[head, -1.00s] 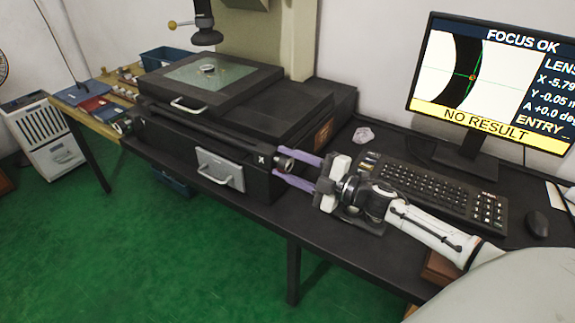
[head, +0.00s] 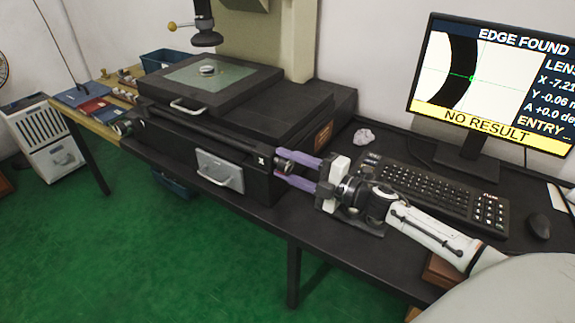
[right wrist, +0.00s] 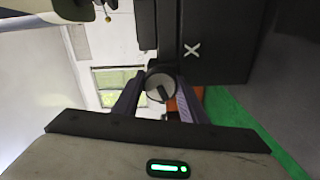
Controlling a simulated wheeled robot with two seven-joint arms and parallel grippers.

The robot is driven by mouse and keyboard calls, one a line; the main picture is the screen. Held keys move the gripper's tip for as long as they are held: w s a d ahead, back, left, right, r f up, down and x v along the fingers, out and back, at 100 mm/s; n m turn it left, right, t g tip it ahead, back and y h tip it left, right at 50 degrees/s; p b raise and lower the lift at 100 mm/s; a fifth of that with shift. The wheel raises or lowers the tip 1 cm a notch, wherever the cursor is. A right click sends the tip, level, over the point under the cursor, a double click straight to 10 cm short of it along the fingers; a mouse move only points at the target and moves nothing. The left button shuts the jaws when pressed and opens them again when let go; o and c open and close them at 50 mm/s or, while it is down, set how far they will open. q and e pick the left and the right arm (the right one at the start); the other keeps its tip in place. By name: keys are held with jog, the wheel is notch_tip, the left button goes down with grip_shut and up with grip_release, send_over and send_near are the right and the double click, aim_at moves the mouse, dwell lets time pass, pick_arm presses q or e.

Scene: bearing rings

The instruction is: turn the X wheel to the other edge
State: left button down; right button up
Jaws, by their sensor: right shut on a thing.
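The X wheel (head: 284,166) is a dark knob on the right side of the measuring machine's base, by a white X mark (head: 262,160). My right gripper (head: 281,169) is shut on it with its purple fingers. In the right wrist view the round face of the wheel (right wrist: 160,87) shows between the fingertips. The monitor (head: 490,85) reads EDGE FOUND, with X about -7.21 and NO RESULT. Its picture has a black curved band with a green cross at the band's right edge. A small ring (head: 208,69) lies on the glass stage (head: 190,80). My left gripper is not in view.
A keyboard (head: 425,190) and a mouse (head: 538,226) lie on the black desk (head: 270,222) near my right arm. A crumpled pale thing (head: 364,136) lies behind my gripper. A wooden side table with parts stands at the left.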

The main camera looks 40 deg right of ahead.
jog(key=o, duration=1.1)
jog(key=shift+c, duration=0.2)
jog(key=v, duration=1)
jog(key=shift+s, duration=0.2)
